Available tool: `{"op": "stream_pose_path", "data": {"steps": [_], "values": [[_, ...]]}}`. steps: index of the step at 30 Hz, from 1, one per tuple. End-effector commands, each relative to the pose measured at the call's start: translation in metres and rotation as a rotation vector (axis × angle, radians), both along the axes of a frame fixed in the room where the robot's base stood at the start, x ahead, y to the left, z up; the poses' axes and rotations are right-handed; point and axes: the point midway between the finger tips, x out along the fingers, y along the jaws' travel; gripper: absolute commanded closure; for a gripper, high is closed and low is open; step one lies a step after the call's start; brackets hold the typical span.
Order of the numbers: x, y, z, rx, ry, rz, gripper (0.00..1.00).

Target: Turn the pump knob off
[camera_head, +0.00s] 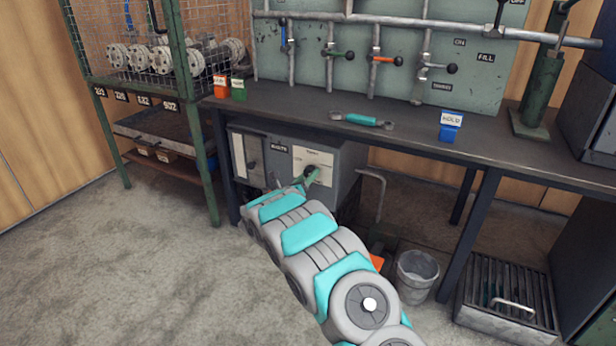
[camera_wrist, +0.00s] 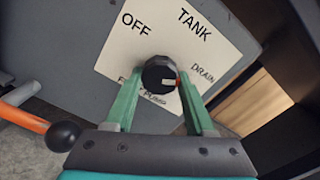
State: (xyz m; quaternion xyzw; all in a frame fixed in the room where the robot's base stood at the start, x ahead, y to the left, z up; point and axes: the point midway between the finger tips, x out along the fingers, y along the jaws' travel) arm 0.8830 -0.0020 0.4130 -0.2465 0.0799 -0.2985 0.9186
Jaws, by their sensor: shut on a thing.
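The pump knob (camera_wrist: 159,74) is a round black dial with a pale and red mark on its right side, pointing toward the word DRAIN. It sits on a white label plate (camera_wrist: 176,40) with OFF at upper left, TANK at top, DRAIN at right and PUMP below, partly covered. My gripper (camera_wrist: 158,86) has its green fingers on either side of the knob and is shut on it. In the head view the plate is on the front of a grey box (camera_head: 352,165) under the bench. My gripper (camera_head: 310,175) is at that plate and the knob is hidden.
The bench (camera_head: 300,115) overhangs the box. A bucket (camera_head: 416,275) and a slatted crate (camera_head: 508,290) stand on the floor at right. An orange lever with a black ball (camera_wrist: 64,136) is left of my gripper in the wrist view. Open floor lies at left.

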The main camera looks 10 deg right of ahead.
Motion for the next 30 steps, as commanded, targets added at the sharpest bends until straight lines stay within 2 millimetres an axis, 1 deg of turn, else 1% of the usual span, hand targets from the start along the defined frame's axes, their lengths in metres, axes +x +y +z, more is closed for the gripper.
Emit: {"op": "stream_pose_path", "data": {"steps": [6,11,17,30], "values": [[-0.0001,0.0004,-0.0006,-0.022,0.018,0.000,1.00],[-0.0001,0.0014,-0.0007,-0.080,0.059,0.002,1.00],[-0.0004,0.0011,-0.0011,-0.201,0.150,0.002,1.00],[-0.0005,0.0009,0.0008,-0.540,0.397,0.004,1.00]]}}
